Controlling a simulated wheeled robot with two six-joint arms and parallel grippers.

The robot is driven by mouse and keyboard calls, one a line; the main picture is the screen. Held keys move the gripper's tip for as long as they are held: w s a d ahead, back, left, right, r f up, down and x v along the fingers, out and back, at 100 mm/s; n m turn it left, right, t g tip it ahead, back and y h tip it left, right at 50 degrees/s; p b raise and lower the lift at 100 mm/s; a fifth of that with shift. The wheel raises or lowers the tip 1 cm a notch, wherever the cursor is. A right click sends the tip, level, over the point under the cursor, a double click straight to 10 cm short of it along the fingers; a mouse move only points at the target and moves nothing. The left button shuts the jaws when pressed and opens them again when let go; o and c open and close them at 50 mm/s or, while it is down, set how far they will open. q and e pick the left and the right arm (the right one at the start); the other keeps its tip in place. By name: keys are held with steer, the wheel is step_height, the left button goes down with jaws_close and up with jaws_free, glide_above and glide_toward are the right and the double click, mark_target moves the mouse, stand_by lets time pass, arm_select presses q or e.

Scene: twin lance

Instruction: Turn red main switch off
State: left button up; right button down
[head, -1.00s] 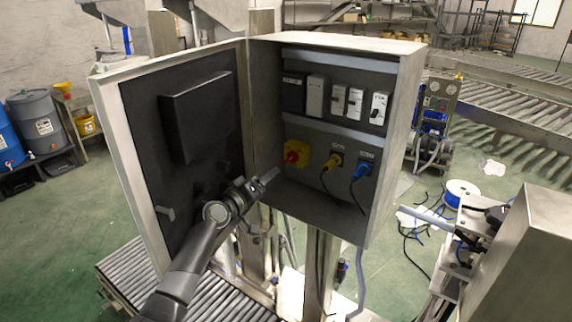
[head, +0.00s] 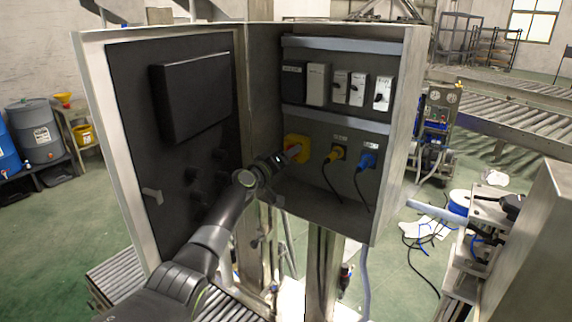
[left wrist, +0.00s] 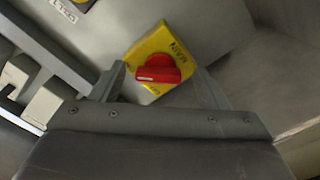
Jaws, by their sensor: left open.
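The red main switch is a red knob with a white mark on a yellow plate (head: 302,140), inside the open cabinet at its lower left. In the left wrist view the red knob (left wrist: 158,69) shows between and just beyond my left gripper's fingertips, on the yellow plate (left wrist: 180,72) marked MAIN. The white mark lies near level in that view. My left gripper (head: 290,154) is open and close in front of the switch. It hides most of the knob in the head view. I cannot tell whether a finger touches the knob. My right gripper is not in view.
The cabinet door (head: 125,85) stands open at left, beside my left arm. Several breakers (head: 357,90) are above. The cabinet's right side wall (head: 408,130) bounds the space.

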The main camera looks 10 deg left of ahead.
arm_select(q)
steer(key=shift+r, duration=0.1)
steer(key=c, duration=1)
steer(key=shift+w+r+n+p, duration=0.15)
steer(key=shift+n+p, duration=0.75)
steer(key=shift+n, duration=3.55)
steer(key=shift+s+r+n+p, duration=0.1)
steer(key=shift+n+p, duration=0.8)
steer(key=shift+n, duration=3.55)
